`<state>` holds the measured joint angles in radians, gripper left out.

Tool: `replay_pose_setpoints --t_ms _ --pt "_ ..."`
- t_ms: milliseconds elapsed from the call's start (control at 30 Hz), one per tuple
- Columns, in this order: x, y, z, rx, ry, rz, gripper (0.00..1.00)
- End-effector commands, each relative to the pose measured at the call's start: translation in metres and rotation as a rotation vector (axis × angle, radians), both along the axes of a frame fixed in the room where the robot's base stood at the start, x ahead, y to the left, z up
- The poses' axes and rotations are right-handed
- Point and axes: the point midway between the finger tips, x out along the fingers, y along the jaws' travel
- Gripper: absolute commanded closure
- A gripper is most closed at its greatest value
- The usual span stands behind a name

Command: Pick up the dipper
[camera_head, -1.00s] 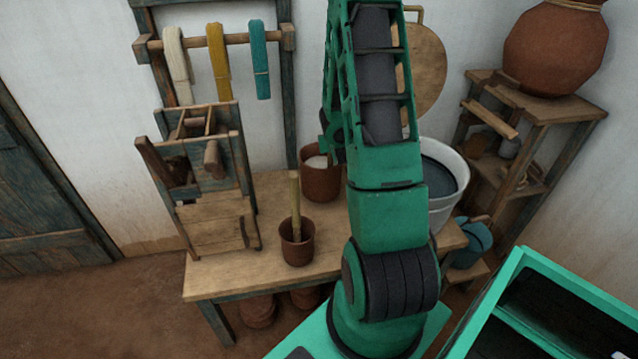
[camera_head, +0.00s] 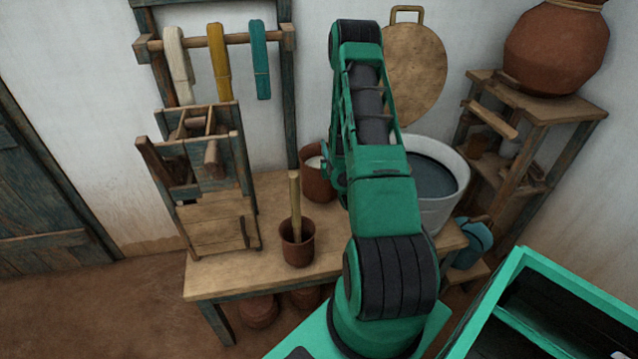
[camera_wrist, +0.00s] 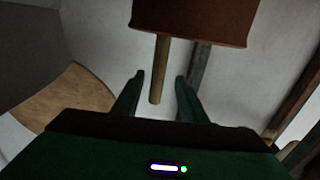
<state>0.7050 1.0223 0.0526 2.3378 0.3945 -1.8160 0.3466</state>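A wooden stick-like handle (camera_head: 295,205), which I take for the dipper, stands upright in a small brown clay cup (camera_head: 297,250) on the wooden table. Its lower end is hidden inside the cup. The wrist view looks upside down: the clay cup (camera_wrist: 195,20) is at the top and the handle (camera_wrist: 155,88) points downward from it. My gripper (camera_wrist: 160,77) is open, with its two fingers apart. The handle shows between them in the picture, with no clear contact; its distance is hard to tell. In the head view my gripper is hidden behind my arm.
A second clay cup (camera_head: 316,185) with pale contents stands behind, partly covered by my arm. A grey tub (camera_head: 455,180) is to the right. A wooden frame (camera_head: 205,225) stands on the table's left. Bare table (camera_head: 235,280) lies left of the dipper's cup.

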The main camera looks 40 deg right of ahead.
Motion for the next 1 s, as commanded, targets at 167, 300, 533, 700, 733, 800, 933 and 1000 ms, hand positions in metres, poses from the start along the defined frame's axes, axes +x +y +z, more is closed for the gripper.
replay_pose_setpoints --t_ms 167,300,533,700,733,800,933,1000 --pt "0.018 -0.012 0.0 0.001 -0.001 0.0 0.61" --pt "0.023 -0.016 0.0 0.001 0.001 -0.001 0.61" --pt "0.047 -0.034 -0.002 0.0 0.001 0.0 0.61" --pt "0.061 -0.043 -0.002 0.0 0.002 0.0 0.61" --pt "0.062 -0.044 -0.002 0.0 0.002 0.0 0.61" --pt "0.064 -0.046 -0.002 0.0 0.002 -0.001 0.61" --pt "0.064 -0.046 -0.002 0.002 0.003 -0.001 0.61" --pt "0.064 -0.046 -0.002 0.002 0.003 -0.001 0.63"
